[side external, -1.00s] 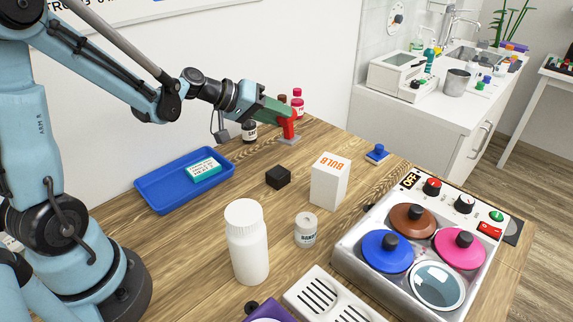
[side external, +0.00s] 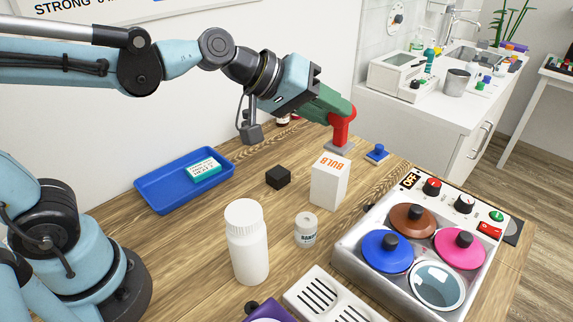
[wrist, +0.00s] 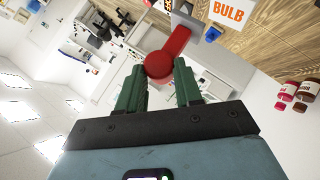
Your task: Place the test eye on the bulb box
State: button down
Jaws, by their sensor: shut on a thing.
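The red piece with a flat grey foot, which I take for the test eye (side external: 341,130), is upright in my gripper (side external: 337,111). In the wrist view its red round end (wrist: 158,66) sits between the green fingers of my gripper (wrist: 172,84), which are shut on it. The bulb box (side external: 329,183) is a white upright carton with orange lettering on top. It also shows in the wrist view (wrist: 231,14), cut by the top edge. In the side view the grey foot appears just behind the box's top, with a small gap. Its height above the table is hard to tell.
A black cube (side external: 278,177), a white bottle (side external: 247,245) and a small labelled jar (side external: 305,230) stand near the box. A blue tray (side external: 160,196) holds a teal packet (side external: 203,168). A control unit with coloured discs (side external: 342,263) is at right. A blue knob (side external: 378,151) lies behind.

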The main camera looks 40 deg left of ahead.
jog(key=s+d+r, duration=0.4)
jog(key=d, duration=0.1)
jog(key=shift+m+g, duration=0.3)
jog(key=shift+m, duration=0.1)
jog(key=shift+w+a+f, duration=1.25)
jog(key=shift+a+f, duration=0.1)
jog(key=shift+f, duration=0.45)
jog(key=shift+w+a+f, duration=1.2)
jog(key=shift+a+f, duration=0.2)
jog(key=shift+f, duration=0.4)
jog(key=shift+w+a+f, duration=1.25)
jog(key=shift+a+f, duration=0.1)
jog(key=shift+f, duration=0.45)
jog(key=c, duration=0.8)
grip_release()
jog(key=shift+f, duration=0.1)
jog(key=shift+o, duration=0.2)
jog(key=v, duration=1.1)
jog(key=s+a+f+m+g+y, duration=0.2)
jog(key=s+a+f+m+y, duration=0.1)
jog(key=s+a+f+y, duration=0.2)
notch_tip(320, 180, down, 3)
jog(key=shift+s+f+m+y, duration=0.15)
jog(key=shift+s+m+y, duration=0.2)
jog(key=shift+s, duration=0.65)
